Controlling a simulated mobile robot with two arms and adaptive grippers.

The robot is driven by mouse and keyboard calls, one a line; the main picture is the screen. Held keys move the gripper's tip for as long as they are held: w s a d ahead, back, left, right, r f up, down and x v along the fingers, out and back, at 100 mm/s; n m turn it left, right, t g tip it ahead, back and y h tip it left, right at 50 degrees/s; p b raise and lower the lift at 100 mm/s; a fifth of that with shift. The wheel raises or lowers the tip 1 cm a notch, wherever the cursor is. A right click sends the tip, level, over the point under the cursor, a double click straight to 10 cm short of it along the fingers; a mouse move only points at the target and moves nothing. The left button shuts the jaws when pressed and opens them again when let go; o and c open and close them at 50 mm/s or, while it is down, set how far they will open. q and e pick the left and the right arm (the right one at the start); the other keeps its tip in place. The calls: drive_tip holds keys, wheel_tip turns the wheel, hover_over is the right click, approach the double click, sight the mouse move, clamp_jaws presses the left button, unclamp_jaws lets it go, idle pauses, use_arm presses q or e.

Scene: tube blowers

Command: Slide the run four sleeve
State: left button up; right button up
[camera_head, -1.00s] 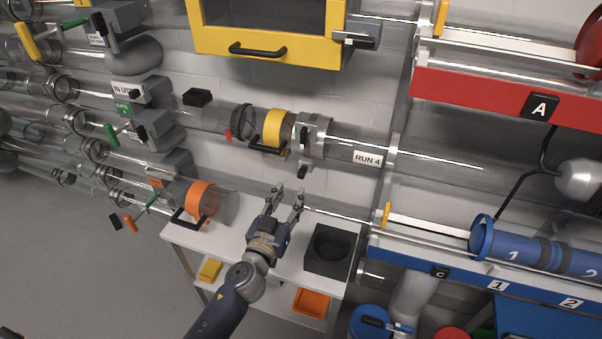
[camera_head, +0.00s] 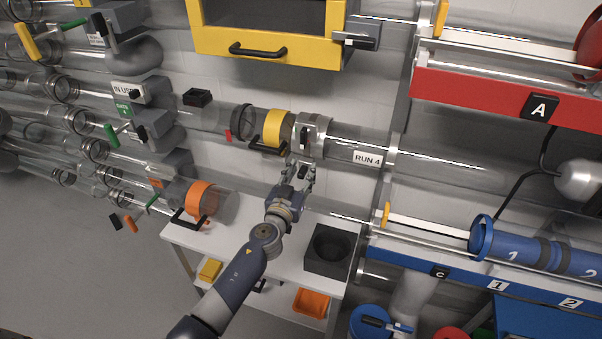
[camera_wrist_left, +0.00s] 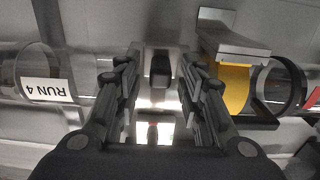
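The run four tube crosses the middle of the head view, with its "RUN 4" label (camera_head: 367,159) to the right; the label shows upside down in the wrist view (camera_wrist_left: 45,87). A yellow sleeve (camera_head: 277,127) with a black handle (camera_head: 265,147) is around the tube; it also shows in the wrist view (camera_wrist_left: 236,88). A grey metal collar (camera_head: 314,134) sits just right of it. My left gripper (camera_head: 302,166) is just below the collar. In the wrist view its fingers are apart, either side of a black knob (camera_wrist_left: 160,72); contact is unclear. My right gripper is out of view.
A yellow-framed cabinet (camera_head: 265,51) hangs above the tube. Below are a white table (camera_head: 230,254) with a black open box (camera_head: 330,252) and a tube with an orange band (camera_head: 201,199). Shelves with red and blue edges stand at right.

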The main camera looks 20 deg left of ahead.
use_arm(q)
drive_tip(key=shift+c, duration=0.6)
clamp_jaws()
drive_tip(key=d+b, duration=0.1)
drive_tip(key=d, duration=0.4)
drive_tip(key=shift+s+d+b, duration=0.1)
drive_tip(key=shift+d+b, duration=0.15)
drive_tip(key=shift+b, duration=0.15)
drive_tip(key=shift+o, duration=0.6)
unclamp_jaws()
drive_tip(key=shift+d, duration=0.2)
drive_tip(key=shift+a, duration=0.15)
